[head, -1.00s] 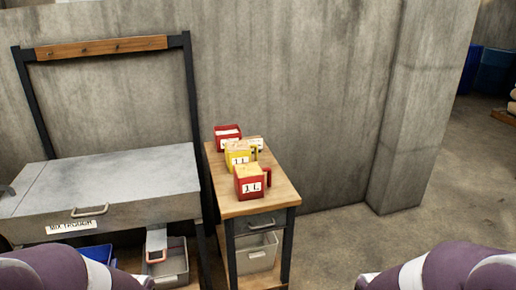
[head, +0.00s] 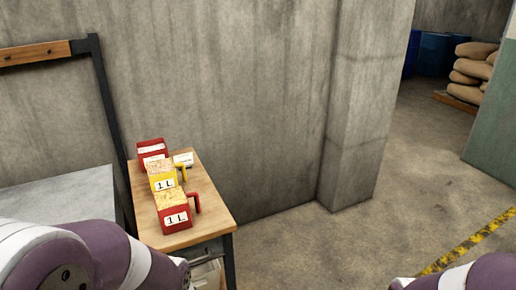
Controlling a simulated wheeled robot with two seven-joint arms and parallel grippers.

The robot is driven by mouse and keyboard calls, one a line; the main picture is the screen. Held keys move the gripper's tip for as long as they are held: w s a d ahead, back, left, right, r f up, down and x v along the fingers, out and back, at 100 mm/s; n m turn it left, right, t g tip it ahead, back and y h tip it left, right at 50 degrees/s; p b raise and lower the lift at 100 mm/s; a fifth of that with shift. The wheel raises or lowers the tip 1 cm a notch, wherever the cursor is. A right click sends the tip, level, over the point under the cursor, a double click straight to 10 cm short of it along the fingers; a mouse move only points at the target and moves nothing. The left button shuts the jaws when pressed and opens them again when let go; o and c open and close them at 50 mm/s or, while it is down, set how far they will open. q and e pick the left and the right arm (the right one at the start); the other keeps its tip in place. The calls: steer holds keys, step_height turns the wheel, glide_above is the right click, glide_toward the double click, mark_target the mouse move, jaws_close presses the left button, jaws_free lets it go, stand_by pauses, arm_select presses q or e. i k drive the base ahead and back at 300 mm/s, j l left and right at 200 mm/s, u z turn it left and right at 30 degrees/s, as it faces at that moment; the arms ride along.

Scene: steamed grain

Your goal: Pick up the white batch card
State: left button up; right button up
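A small white card (head: 184,159) with faint dark marks is on the wooden side table (head: 214,222), at the back right beside the yellow measure; it looks like the white batch card, but its print is too small to read. Near it stand a red container (head: 151,149) with a white label, a yellow measure (head: 161,176) marked 1 L and a red measure (head: 174,214) marked 1 L. Purple and white parts of my two arms show at the bottom edge.
The grey mix trough (head: 62,196) is at the left, partly behind my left arm. A concrete wall (head: 230,100) stands behind the table, with a pillar (head: 362,110) to its right. Open floor (head: 400,215) lies right of the table. Stacked sacks (head: 470,72) are far back.

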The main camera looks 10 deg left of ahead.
mark_target(187, 159)
steer(key=i+l+z, duration=0.35)
steer(key=i, duration=0.15)
steer(key=i+z, duration=0.35)
steer(key=i, duration=0.15)
steer(key=i+z, duration=0.35)
steer(key=i, duration=0.15)
steer(key=i+u, duration=0.75)
steer(key=u, duration=0.15)
steer(key=i+l+u, duration=0.2)
steer(key=i+u, duration=0.25)
steer(key=k, duration=0.1)
